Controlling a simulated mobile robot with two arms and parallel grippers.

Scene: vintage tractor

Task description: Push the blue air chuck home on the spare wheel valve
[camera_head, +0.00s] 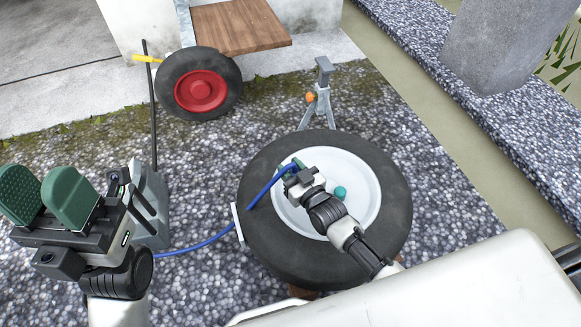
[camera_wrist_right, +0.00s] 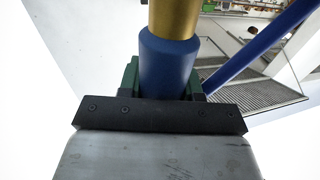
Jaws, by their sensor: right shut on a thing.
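The spare wheel (camera_head: 258,240) lies flat in the head view, a black tyre around a white rim (camera_head: 345,165). My right gripper (camera_head: 290,171) is over the left part of the rim. In the right wrist view its green fingers are shut on the blue air chuck (camera_wrist_right: 167,68), which has a brass section (camera_wrist_right: 174,15) beyond it. The blue hose (camera_head: 262,192) runs from the gripper over the tyre. I cannot make out the valve, nor whether the chuck touches it. My left gripper (camera_head: 45,192) is open and empty at the left, away from the wheel.
A teal round piece (camera_head: 340,193) is on the rim beside my right arm. A grey pump-like box (camera_head: 152,205) stands near my left gripper. A jack stand (camera_head: 318,100) and a small red-hubbed wheel (camera_head: 200,92) are behind. Gravel lies bare right of the tyre.

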